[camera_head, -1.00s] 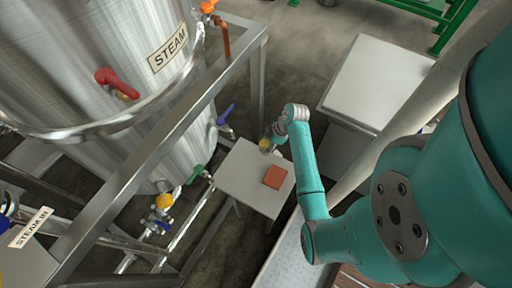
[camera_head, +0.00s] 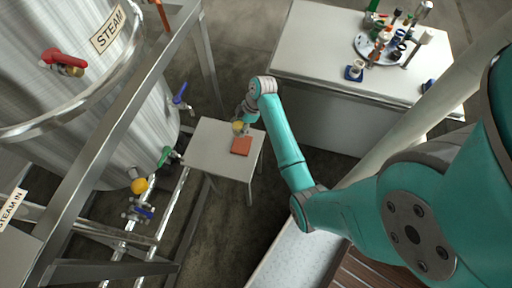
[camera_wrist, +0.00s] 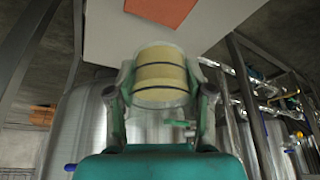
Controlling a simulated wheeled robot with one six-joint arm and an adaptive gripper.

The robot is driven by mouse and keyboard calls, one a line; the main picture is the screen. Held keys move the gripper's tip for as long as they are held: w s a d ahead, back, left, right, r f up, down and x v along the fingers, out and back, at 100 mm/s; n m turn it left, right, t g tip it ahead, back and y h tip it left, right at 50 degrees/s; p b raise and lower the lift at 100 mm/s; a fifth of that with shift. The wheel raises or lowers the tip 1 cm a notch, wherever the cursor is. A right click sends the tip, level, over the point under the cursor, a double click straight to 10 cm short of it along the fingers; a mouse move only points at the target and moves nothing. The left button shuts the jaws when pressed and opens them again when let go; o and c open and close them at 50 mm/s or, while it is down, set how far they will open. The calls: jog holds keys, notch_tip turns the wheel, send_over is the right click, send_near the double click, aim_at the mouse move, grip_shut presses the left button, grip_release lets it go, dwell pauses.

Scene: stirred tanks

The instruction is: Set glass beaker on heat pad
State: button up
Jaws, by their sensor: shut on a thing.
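A glass beaker with yellow contents (camera_wrist: 160,75) is held between the two fingers of my gripper (camera_wrist: 163,92) in the wrist view. In the head view the beaker (camera_head: 238,127) shows small and yellow below my gripper (camera_head: 243,120). The heat pad, a flat orange-red square (camera_head: 241,145), lies on a small white table (camera_head: 205,150). The beaker is beside the pad in the picture, towards the table's far edge. The pad (camera_wrist: 163,8) is at the top of the wrist view, partly cut off. I cannot tell the beaker's height above the table.
A steel tank (camera_head: 95,110) with coloured valves and a frame (camera_head: 110,110) stands left of the small table. A larger white bench (camera_head: 310,50) at the back right holds a round tray (camera_head: 380,48) and several small items. Floor shows between table and bench.

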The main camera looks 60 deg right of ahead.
jog(key=shift+s+a, duration=0.1)
send_over(240, 144)
jog(key=s+d, duration=0.1)
notch_tip(240, 144, down, 5)
jog(key=shift+f, duration=2.4)
jog(key=shift+f, duration=0.1)
jog(key=o, duration=1.3)
jog(key=shift+o, duration=0.2)
